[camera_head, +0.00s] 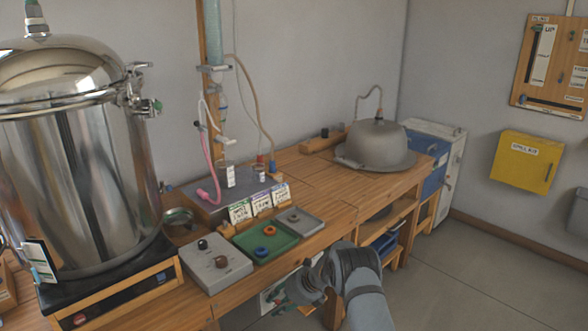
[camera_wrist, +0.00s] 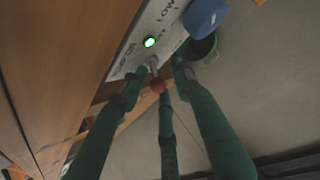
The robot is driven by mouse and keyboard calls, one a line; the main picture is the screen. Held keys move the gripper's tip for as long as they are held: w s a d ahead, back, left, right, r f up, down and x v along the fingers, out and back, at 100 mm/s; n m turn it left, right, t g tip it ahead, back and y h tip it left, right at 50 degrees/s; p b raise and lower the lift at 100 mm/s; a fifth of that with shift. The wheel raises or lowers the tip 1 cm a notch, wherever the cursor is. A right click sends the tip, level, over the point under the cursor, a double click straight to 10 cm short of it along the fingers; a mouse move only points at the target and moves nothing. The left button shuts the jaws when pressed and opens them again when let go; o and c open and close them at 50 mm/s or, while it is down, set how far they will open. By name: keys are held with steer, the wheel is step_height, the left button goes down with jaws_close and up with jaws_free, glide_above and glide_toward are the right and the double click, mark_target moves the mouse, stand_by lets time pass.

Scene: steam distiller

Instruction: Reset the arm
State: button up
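My gripper (camera_head: 284,296) is low in front of the bench, beside a pale panel (camera_head: 268,300) on the bench front; my arm hides part of it. In the wrist view, my gripper's green fingers (camera_wrist: 160,76) stand apart near the panel (camera_wrist: 134,60). A small lever with a red round tip (camera_wrist: 157,86) is between the fingers. I cannot tell whether a finger touches it. The panel carries a lit green lamp (camera_wrist: 150,42) and the word LOW. A blue part (camera_wrist: 205,18) is beside the right finger.
The bench holds a large steel vessel (camera_head: 78,180), a grey control box (camera_head: 216,263), a green tray (camera_head: 264,242), a glass column with hoses (camera_head: 219,92) and a grey dome (camera_head: 376,143). Open floor (camera_head: 465,270) is to the right.

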steer(key=shift+s+d+f+t+y+b, duration=0.15)
steer(key=shift+f+t+y+b, duration=0.65)
steer(key=shift+b, duration=0.95)
steer(key=shift+t+y+b, duration=0.3)
steer(key=shift+y+b, duration=0.1)
steer(key=shift+b, duration=0.2)
steer(key=shift+r, duration=0.1)
steer(key=shift+b, duration=0.3)
steer(key=shift+r+n, duration=0.1)
steer(key=shift+n, duration=0.2)
